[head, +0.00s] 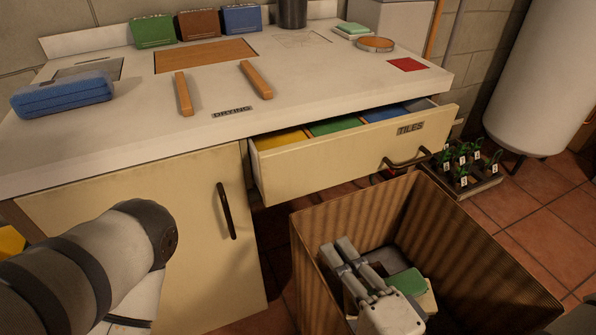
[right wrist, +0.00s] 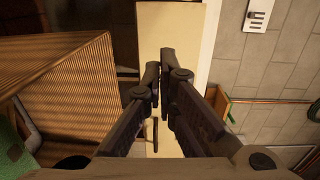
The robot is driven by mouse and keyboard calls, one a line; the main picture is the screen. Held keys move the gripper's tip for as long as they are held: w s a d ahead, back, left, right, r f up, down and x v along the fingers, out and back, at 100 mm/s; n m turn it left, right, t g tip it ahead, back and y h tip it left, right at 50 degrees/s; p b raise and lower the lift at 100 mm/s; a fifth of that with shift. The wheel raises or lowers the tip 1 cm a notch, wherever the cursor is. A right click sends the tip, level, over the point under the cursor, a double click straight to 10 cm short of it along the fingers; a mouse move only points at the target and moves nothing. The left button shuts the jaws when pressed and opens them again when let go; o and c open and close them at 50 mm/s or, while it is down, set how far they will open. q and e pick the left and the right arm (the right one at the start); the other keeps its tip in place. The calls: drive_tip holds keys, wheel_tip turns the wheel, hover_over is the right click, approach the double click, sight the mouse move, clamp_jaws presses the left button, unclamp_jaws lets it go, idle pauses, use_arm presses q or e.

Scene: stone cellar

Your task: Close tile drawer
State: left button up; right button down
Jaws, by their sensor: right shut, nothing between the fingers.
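The tile drawer (head: 350,150), cream with a TILES label and a dark bar handle (head: 407,161), stands pulled out under the right part of the worktop. Yellow (head: 280,139), green (head: 334,125) and blue (head: 386,112) tiles show inside it. My right gripper (head: 340,243) is shut and empty, in front of the drawer and below its front in the picture, over the cardboard box. In the right wrist view its fingers (right wrist: 166,75) are together against a cream panel (right wrist: 168,30), apparently the drawer front; contact cannot be told. My left gripper is out of view.
The open cardboard box (head: 320,280) stands before the drawer, with a green-topped item (head: 408,283) inside. A cupboard door (head: 150,225) is left of the drawer. A seedling tray (head: 470,180) and a white tank (head: 545,70) stand at right. The worktop (head: 150,140) holds a blue case (head: 62,95).

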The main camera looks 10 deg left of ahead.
drive_tip(key=w, duration=0.1)
approach(296, 177)
drive_tip(key=shift+t, duration=0.3)
drive_tip(key=x, duration=0.7)
drive_tip(key=shift+f, duration=0.1)
drive_tip(key=b+x, duration=0.2)
drive_tip(key=x, duration=0.2)
drive_tip(key=shift+f, duration=0.15)
drive_tip(key=x, duration=0.2)
drive_tip(key=shift+w+a, duration=0.2)
drive_tip(key=shift+w, duration=0.05)
drive_tip(key=shift+r, duration=0.25)
